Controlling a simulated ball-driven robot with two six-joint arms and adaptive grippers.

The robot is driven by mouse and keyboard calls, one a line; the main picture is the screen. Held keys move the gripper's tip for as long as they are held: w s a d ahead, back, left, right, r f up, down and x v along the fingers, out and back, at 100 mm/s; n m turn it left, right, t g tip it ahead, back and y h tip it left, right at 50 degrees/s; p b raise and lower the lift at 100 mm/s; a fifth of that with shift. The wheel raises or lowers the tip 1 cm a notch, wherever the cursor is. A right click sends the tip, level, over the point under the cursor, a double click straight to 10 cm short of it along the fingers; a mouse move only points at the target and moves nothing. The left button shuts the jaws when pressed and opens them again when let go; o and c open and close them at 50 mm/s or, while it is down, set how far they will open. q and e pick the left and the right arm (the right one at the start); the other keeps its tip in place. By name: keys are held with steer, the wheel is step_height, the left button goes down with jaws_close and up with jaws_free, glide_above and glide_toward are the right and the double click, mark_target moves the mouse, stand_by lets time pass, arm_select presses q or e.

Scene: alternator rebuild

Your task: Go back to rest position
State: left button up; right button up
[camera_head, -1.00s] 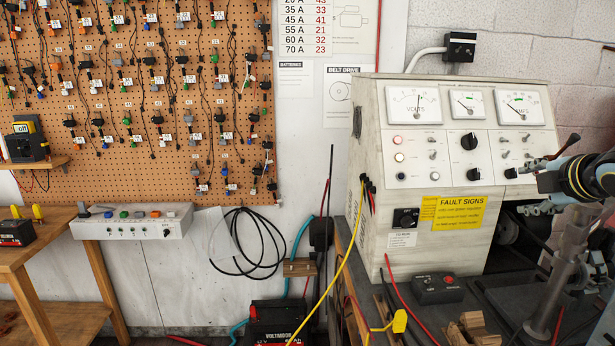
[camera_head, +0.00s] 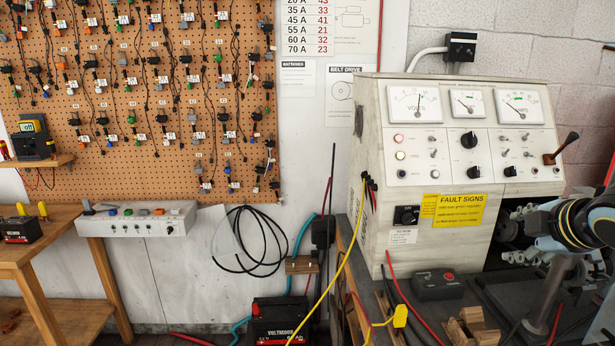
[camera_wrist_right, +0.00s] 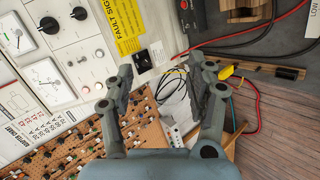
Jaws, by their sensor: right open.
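My right gripper (camera_head: 517,236) is at the right edge of the head view, in front of the dark opening in the lower right of the test bench. Its arm comes in from the right. In the right wrist view the two grey fingers of my right gripper (camera_wrist_right: 162,78) are spread apart with nothing between them. My left gripper is not in view.
The test bench (camera_head: 368,170) has gauges, knobs and a yellow fault sign (camera_head: 458,211). A black switch box (camera_head: 437,284) and wooden blocks (camera_head: 470,328) lie below it, with red and yellow cables nearby. A pegboard (camera_head: 250,185) covers the left wall.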

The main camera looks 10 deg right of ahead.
steer(key=s+a+f+m+g+y, duration=0.1)
steer(key=s+a+f+m+g, duration=0.2)
steer(key=s+a, duration=0.45)
steer(key=s+a+f+m+g+y, duration=0.1)
steer(key=s+a+f+m, duration=0.35)
steer(key=s, duration=0.55)
steer(key=s+a+f+m+g, duration=0.2)
steer(key=s+a+f+m, duration=0.1)
steer(key=s+a+m, duration=0.4)
steer(key=s+d+f+n+g+b, duration=0.15)
steer(key=f+b, duration=0.45)
steer(key=f, duration=1.2)
steer(key=s+d+f+b, duration=0.1)
steer(key=d+f+b, duration=0.35)
steer(key=f, duration=1.45)
steer(key=s+f+b, duration=0.6)
steer(key=s+f, duration=0.3)
steer(key=f, duration=0.4)
steer(key=s+f+g+b, duration=0.1)
steer(key=s+f+b, duration=0.5)
steer(key=s+f, duration=0.4)
step_height(320, 180, down, 4)
steer(key=shift+s+a+f+b, duration=0.1)
steer(key=shift+s+a+b, duration=0.1)
steer(key=shift+a+b, duration=0.2)
steer(key=shift+g, duration=0.35)
steer(key=shift+c, duration=0.2)
